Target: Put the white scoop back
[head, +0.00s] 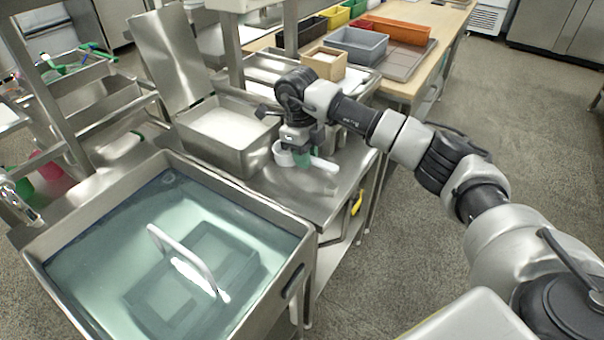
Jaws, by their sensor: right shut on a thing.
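The white scoop (283,154) is over the steel bench, in front of and to the right of the open bin of white powder (226,127). Its round cup shows to the left of my right gripper (303,156) and its pale handle (324,164) sticks out to the right. My right gripper points down and is shut on the scoop, with a small green part between cup and handle. Whether the scoop touches the bench top cannot be told. My left gripper is not in view.
A large steel tank of water (290,223) with a frame and white handle stands in front. The powder bin's lid (165,58) is raised. A wooden box (323,63), grey crate (356,45) and orange tray (399,30) stand behind. Bench space right of the scoop is narrow.

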